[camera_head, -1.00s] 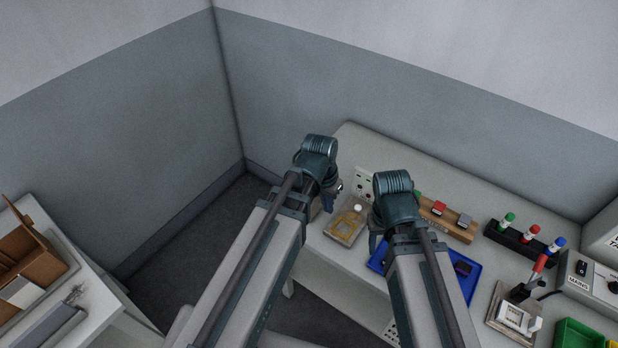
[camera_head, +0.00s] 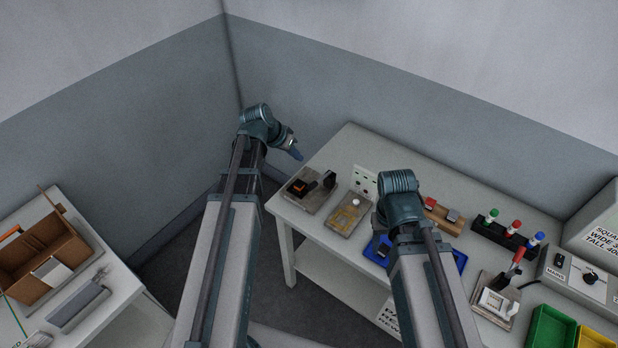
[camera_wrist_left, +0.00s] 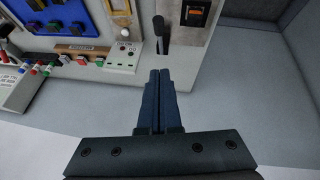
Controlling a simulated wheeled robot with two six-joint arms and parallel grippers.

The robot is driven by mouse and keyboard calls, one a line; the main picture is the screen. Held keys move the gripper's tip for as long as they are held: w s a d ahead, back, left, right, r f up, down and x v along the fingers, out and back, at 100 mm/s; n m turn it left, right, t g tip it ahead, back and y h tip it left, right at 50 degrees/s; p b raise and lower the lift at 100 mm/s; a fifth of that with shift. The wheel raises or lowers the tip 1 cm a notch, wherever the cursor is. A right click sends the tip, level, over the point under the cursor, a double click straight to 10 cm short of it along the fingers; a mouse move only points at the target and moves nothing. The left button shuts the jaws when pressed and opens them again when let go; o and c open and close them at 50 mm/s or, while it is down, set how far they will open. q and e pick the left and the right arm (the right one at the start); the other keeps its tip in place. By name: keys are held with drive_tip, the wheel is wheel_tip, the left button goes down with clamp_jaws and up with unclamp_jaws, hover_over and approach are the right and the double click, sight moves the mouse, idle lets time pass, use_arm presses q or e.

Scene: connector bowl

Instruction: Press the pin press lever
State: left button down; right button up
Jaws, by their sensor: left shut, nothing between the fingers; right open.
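A device with a grey base plate (camera_head: 304,204), an orange-marked dark block (camera_head: 299,187) and a black lever (camera_head: 329,180) sits at the table's far left corner; it looks like the pin press. Its upright black lever also shows in the left wrist view (camera_wrist_left: 161,38), just beyond my fingertips and apart from them in the picture. My left gripper (camera_head: 297,154) is shut and empty, up and left of the device in the head view; its closed blue fingers fill the middle of the left wrist view (camera_wrist_left: 159,74). My right gripper (camera_head: 379,222) is open, mostly hidden by its arm.
A tan plate with a white knob (camera_head: 350,213) stands beside the device. A blue tray (camera_head: 459,260), a red-handled lever fixture (camera_head: 515,268), coloured plungers (camera_head: 515,226) and a green bin (camera_head: 551,330) lie further right. A second table at left holds a cardboard box (camera_head: 45,250).

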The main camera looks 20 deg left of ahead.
use_arm(q)
drive_tip(key=b, duration=0.9)
hover_over(314, 182)
drive_tip(key=a, duration=0.2)
wheel_tip(314, 182, down, 9)
drive_tip(key=shift+s+d+f+b, duration=0.2)
drive_tip(key=shift+s+f+b, duration=0.1)
drive_tip(key=shift+f+b, duration=0.35)
drive_tip(key=shift+s+d+f+b, duration=0.15)
drive_tip(key=shift+s+f+b, duration=0.1)
drive_tip(key=shift+f+b, duration=0.35)
drive_tip(key=shift+s+f+b, duration=0.25)
drive_tip(key=shift+f+b, duration=0.3)
drive_tip(key=shift+r, duration=0.1)
